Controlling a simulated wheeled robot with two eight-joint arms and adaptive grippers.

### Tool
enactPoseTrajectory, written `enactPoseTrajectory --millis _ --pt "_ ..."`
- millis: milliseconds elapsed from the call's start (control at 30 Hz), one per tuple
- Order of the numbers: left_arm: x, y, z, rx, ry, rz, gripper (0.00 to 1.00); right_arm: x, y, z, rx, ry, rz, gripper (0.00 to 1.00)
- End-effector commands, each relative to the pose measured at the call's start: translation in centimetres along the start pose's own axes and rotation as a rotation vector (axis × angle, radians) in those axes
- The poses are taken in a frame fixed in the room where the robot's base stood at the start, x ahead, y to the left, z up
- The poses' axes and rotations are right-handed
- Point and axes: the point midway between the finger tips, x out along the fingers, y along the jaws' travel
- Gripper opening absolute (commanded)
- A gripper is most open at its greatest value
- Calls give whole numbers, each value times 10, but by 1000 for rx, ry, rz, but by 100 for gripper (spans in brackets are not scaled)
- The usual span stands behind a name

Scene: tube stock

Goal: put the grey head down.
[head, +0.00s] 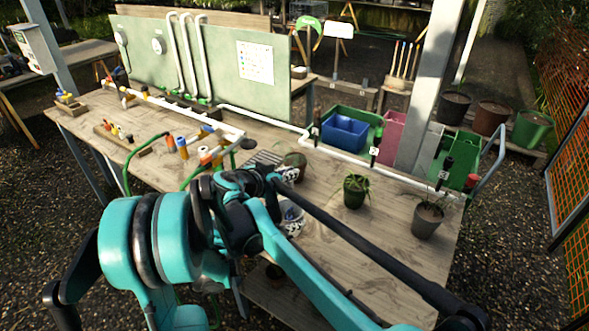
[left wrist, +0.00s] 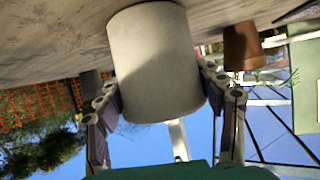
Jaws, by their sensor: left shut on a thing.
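In the left wrist view, a pale grey, rounded cylinder, which I take to be the grey head (left wrist: 155,60), fills the middle. My left gripper (left wrist: 160,84) is shut on it, with one finger on each side. The wooden bench top (left wrist: 50,30) lies along the top of this tilted view. I cannot tell whether the head touches the bench. My right gripper's fingers cannot be made out there.
A blue bin (head: 345,132) stands at the back. Bare wood shows between the pots.

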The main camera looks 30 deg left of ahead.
Motion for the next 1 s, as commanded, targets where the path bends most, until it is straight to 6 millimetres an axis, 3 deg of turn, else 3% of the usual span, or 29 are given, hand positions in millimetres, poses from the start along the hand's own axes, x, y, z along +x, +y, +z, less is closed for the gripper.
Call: enactPoseTrajectory --millis 433,933,1000 --pt "0 0 0 0 0 0 40 22 0 46 0 1 -2 0" --pt "0 0 0 0 0 0 40 27 0 56 0 1 -2 0" --pt "0 0 0 0 0 0 40 27 0 56 0 1 -2 20"
